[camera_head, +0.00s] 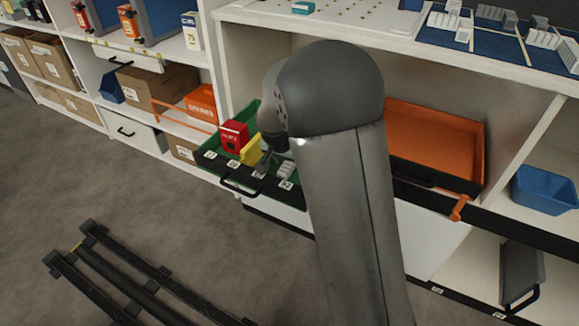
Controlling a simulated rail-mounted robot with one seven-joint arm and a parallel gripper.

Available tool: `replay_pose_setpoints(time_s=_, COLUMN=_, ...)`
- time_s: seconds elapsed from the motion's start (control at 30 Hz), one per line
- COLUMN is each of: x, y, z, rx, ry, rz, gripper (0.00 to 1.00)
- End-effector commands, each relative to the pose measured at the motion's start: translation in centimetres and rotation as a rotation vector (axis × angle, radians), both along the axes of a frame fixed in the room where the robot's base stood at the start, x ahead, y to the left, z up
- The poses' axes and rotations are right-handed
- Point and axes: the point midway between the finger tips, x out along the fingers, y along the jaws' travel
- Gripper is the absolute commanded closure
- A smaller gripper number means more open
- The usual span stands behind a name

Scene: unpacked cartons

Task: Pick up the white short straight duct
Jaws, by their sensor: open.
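A pulled-out green drawer (212,163) with a dark front holds several things. A small white ribbed piece (286,171), which looks like a short straight duct, lies near the drawer's front right. My gripper (263,168) points down into the drawer just left of the white piece, apart from it as far as I can see. It is open; its fingers are small and partly hidden by my arm. More white slotted duct pieces (545,39) lie on the blue-sectioned worktop at the upper right.
In the drawer, a red box (234,135) and a yellow piece (250,150) stand close to my gripper's left. An orange drawer (440,140) is right of my arm. A blue bin (546,190) sits farther right. Cartons (165,88) fill the left shelves.

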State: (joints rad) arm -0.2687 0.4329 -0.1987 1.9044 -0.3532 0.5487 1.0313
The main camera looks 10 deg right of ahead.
Motion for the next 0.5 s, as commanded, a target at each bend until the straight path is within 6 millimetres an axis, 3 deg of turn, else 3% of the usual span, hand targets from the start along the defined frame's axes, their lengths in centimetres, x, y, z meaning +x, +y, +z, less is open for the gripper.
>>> replay_pose_setpoints(time_s=0.03, x=0.0, y=0.0, z=0.04, rx=0.0, ry=0.0, rz=0.0, gripper=0.52)
replay_pose_setpoints(time_s=0.2, x=-0.02, y=0.01, z=0.05, rx=0.0, ry=0.0, rz=0.0, gripper=0.97)
replay_pose_setpoints(time_s=0.5, x=-0.01, y=0.0, z=0.15, rx=0.0, ry=0.0, rz=-0.001, gripper=0.97)
